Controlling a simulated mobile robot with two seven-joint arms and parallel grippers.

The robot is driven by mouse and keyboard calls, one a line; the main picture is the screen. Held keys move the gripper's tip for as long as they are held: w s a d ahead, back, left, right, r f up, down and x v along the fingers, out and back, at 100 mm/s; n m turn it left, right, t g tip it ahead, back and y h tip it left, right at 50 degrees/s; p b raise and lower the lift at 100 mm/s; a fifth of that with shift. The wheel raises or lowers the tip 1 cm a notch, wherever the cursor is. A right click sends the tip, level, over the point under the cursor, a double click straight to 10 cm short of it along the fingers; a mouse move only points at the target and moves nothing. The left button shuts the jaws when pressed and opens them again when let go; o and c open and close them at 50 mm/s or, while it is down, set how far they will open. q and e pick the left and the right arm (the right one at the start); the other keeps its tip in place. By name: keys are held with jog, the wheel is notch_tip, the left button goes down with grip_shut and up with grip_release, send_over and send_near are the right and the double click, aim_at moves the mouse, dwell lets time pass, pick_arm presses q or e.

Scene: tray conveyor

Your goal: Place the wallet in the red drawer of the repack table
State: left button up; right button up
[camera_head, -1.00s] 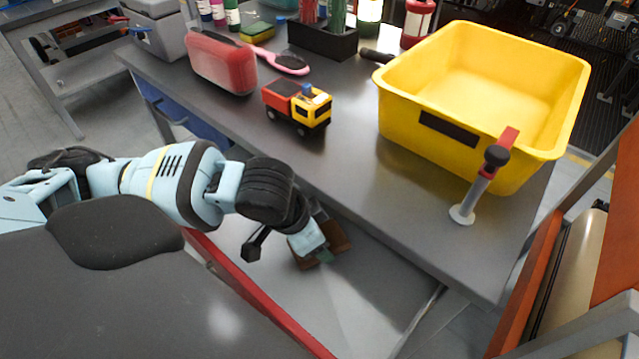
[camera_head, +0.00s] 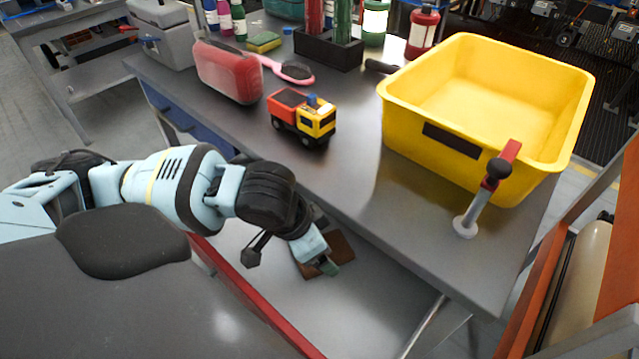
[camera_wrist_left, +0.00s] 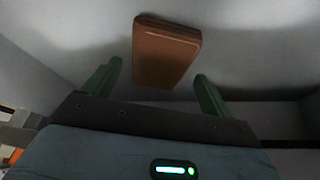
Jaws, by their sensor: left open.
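The brown wallet (camera_head: 343,247) lies inside the open red drawer (camera_head: 246,296), on its light grey floor under the table's front edge. My left gripper (camera_head: 329,264) reaches down into the drawer over the wallet and hides part of it. In the left wrist view the wallet (camera_wrist_left: 166,52) lies just beyond the two green fingertips of my left gripper (camera_wrist_left: 157,74). The fingers are spread, with visible gaps on both sides of the wallet. My right gripper is not in view.
The grey table (camera_head: 365,180) carries a toy truck (camera_head: 302,116), a red case (camera_head: 229,72), a pink hairbrush (camera_head: 290,72) and a yellow bin (camera_head: 430,112). A blue drawer (camera_head: 185,122) is at the left.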

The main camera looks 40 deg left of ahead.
pick_arm(q)
jog(key=p+v, duration=0.2)
jog(key=v, duration=0.8)
jog(key=shift+r, duration=0.3)
jog(key=shift+s, duration=0.15)
